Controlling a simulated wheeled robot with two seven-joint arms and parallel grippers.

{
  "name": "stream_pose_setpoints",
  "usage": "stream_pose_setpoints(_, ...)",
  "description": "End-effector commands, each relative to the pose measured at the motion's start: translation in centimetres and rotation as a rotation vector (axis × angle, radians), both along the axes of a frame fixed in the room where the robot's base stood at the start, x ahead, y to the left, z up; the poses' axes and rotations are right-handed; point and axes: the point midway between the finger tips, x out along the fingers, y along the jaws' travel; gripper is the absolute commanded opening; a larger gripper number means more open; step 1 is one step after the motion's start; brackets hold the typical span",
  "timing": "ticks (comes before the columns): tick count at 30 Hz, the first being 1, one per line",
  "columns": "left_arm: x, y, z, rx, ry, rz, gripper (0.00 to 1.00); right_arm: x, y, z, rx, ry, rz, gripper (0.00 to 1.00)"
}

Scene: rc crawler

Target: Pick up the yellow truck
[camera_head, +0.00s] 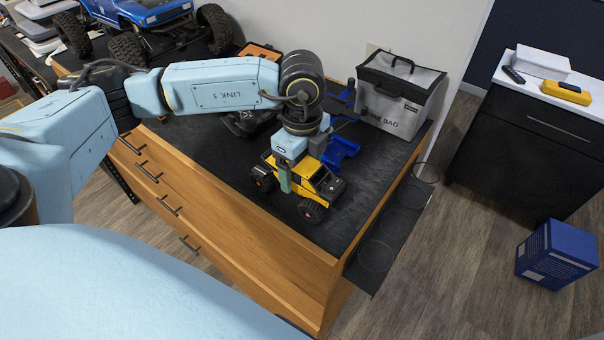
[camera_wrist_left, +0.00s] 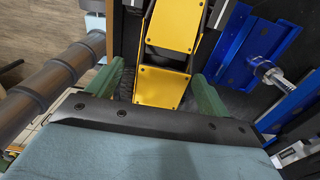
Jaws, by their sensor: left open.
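The yellow truck (camera_head: 318,188) stands on its dark wheels on the black top of the wooden cabinet, near the front corner. Its yellow panels (camera_wrist_left: 160,87) fill the middle of the left wrist view. My left gripper (camera_head: 290,178) points down over the truck and hides part of it. In the left wrist view its two green fingers (camera_wrist_left: 160,95) are open, one on each side of the truck's yellow body. I cannot tell whether the fingers touch it. My right gripper is not in view.
A blue stand (camera_head: 341,150) is close behind the truck and shows right of the fingers in the left wrist view (camera_wrist_left: 252,52). A grey and black bag (camera_head: 398,100) stands at the back right. A large blue truck (camera_head: 143,15) is at the back left.

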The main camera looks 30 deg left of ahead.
Motion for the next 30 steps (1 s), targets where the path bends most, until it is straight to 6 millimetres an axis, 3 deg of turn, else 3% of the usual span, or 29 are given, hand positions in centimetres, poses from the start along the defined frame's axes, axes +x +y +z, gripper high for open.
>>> stream_pose_setpoints(6, 0.1, 0.1, -2.9, 0.0, 0.003, 0.0, 0.8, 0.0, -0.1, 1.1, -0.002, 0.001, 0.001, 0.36)
stream_pose_setpoints(15, 0.1, 0.1, -3.4, -0.001, 0.001, -0.001, 0.8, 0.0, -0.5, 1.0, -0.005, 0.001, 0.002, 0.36)
stream_pose_setpoints(27, 0.1, 0.1, -3.4, -0.001, 0.001, 0.0, 0.28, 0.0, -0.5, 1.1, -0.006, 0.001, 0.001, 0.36)
stream_pose_setpoints(30, 0.2, 0.0, -3.3, -0.001, -0.001, 0.0, 0.19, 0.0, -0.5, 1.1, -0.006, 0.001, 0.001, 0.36)
